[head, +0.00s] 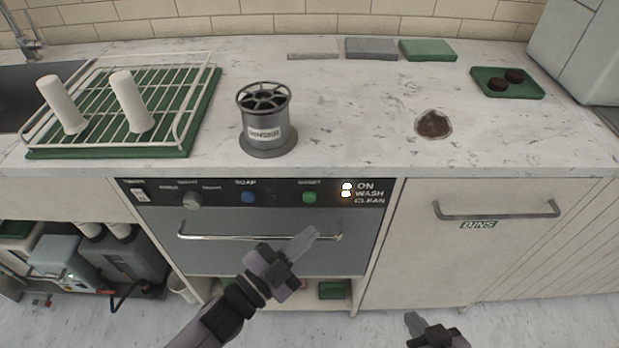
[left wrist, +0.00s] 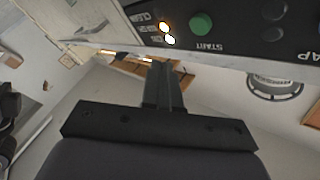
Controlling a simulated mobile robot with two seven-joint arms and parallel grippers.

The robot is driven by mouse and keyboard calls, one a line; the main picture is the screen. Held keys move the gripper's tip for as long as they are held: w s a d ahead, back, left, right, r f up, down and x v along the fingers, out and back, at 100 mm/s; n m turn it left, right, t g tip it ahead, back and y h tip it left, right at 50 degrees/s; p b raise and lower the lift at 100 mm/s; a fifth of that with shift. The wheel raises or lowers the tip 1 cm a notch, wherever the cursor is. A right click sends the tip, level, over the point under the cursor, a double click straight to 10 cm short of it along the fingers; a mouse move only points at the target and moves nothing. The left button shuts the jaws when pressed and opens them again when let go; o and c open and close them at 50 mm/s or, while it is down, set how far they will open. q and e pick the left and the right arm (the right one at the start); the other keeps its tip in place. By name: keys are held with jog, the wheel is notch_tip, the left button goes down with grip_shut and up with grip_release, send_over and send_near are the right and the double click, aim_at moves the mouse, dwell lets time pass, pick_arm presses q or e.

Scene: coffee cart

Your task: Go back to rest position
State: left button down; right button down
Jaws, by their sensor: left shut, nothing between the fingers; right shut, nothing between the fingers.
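My left gripper (head: 303,243) is in front of the dishwasher's door handle (head: 260,236) in the head view. It is shut and holds nothing. In the left wrist view its closed fingers (left wrist: 163,85) point toward the dishwasher's control panel (left wrist: 215,22). I cannot tell whether the fingertips touch the dishwasher. My right gripper (head: 417,322) shows at the bottom of the head view, below the cupboard marked BINS. It is shut and empty.
The counter above holds a wire rack on a green tray (head: 110,153), a grey rinser (head: 267,125), a dark brown mound (head: 433,123) and a small green tray (head: 507,84). A cupboard handle (head: 497,212) projects at right. Lights beside ON and WASH glow.

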pick_arm(q)
jog(key=s+a+f+n+g+y, duration=0.1)
jog(key=s+a+f+n+y, duration=0.2)
jog(key=a, duration=0.3)
jog(key=s+a+f+n+g+y+p, duration=0.1)
jog(key=s+a+f+n+y, duration=0.3)
jog(key=s+a+n, duration=0.1)
jog(key=s+a+f+n+g+y, duration=0.1)
jog(key=s+a+f+n+y, duration=0.2)
jog(key=a+n, duration=0.3)
jog(key=shift+s+a+f+y, duration=0.25)
jog(key=shift+s+a+y, duration=0.2)
jog(key=shift+a+y, duration=0.55)
